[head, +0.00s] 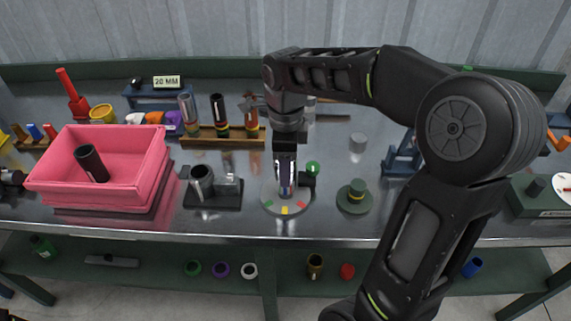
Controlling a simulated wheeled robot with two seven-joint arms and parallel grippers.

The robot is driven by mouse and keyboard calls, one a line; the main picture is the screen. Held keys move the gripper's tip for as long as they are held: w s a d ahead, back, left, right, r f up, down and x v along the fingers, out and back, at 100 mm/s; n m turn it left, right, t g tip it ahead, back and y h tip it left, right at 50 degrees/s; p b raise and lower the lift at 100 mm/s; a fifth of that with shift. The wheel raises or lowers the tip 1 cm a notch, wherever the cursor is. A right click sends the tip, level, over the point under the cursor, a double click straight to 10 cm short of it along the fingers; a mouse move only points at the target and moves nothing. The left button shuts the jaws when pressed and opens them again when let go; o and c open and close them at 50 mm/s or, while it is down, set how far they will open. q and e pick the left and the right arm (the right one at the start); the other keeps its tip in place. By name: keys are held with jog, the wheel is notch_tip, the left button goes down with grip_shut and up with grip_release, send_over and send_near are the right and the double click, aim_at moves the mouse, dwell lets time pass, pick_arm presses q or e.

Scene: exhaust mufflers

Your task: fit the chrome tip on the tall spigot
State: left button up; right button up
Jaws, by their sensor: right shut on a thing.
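My right gripper (285,188) points straight down at the middle of the bench and is shut on a shiny chrome tip (286,181). The tip is upright, directly over a round grey base (271,206) with red, yellow and green marks on its rim. The gripper covers much of the tip, and I cannot tell whether its lower end touches the base or surrounds a spigot. No tall spigot can be clearly made out there. My left gripper is out of view.
A pink bin (60,188) holding a dark tube stands at the left. A wooden rack with upright tubes (205,141) stands behind. Bare bench lies right of the green base.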

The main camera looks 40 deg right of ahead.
jog(key=shift+f+b, duration=0.3)
jog(key=shift+f, duration=0.3)
jog(key=o, duration=1.3)
jog(key=shift+r, duration=0.1)
jog(key=shift+o, duration=0.2)
notch_tip(320, 180, up, 8)
jog(key=shift+f, duration=0.1)
